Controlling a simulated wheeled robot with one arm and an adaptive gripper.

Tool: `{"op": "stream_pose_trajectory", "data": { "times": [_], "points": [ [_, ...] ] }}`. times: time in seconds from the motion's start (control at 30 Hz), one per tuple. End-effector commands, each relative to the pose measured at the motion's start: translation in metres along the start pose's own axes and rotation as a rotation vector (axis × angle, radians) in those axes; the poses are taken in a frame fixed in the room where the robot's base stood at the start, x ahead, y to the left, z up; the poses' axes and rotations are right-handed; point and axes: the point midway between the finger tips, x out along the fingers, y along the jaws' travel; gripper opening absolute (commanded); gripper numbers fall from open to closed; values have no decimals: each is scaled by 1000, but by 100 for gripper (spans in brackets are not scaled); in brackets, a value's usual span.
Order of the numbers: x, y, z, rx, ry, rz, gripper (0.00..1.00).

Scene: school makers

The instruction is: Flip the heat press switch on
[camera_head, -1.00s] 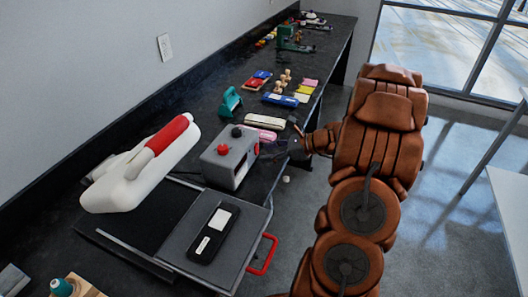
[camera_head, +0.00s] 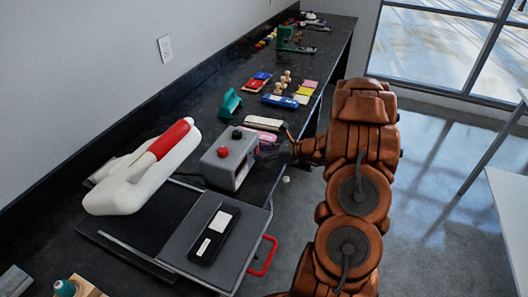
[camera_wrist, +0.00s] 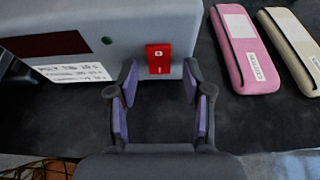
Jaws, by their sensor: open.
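The heat press has a white body (camera_head: 128,190) with a red handle (camera_head: 170,139) and a grey control box (camera_head: 226,162) with a red and a black knob on top. In the wrist view, a red rocker switch (camera_wrist: 158,59) sits on the face of the grey box (camera_wrist: 90,20), right of a green dot. My gripper (camera_wrist: 160,78) is open and empty, its two purple-padded fingers on either side of the switch. I cannot tell whether they touch the box. In the head view my gripper (camera_head: 274,151) is just right of the box and partly hard to make out.
A pink case (camera_wrist: 252,55) and a beige case (camera_wrist: 292,45) lie right of the switch on the black bench (camera_head: 190,108). A teal tool (camera_head: 230,102) stands behind the box. A tray with a red handle (camera_head: 264,257) is in front.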

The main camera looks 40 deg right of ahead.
Motion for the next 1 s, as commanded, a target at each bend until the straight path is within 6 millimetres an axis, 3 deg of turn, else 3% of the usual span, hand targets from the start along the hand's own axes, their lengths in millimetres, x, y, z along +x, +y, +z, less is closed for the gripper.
{"op": "stream_pose_trajectory", "data": {
  "times": [0.27, 0.73, 1.0],
  "points": [
    [2, 0, 0, 0, 0, -1, 50],
    [1, 0, 0, 0, 0, -1, 2],
    [2, -1, -1, 1, -9, -1, 0]
  ]
}}
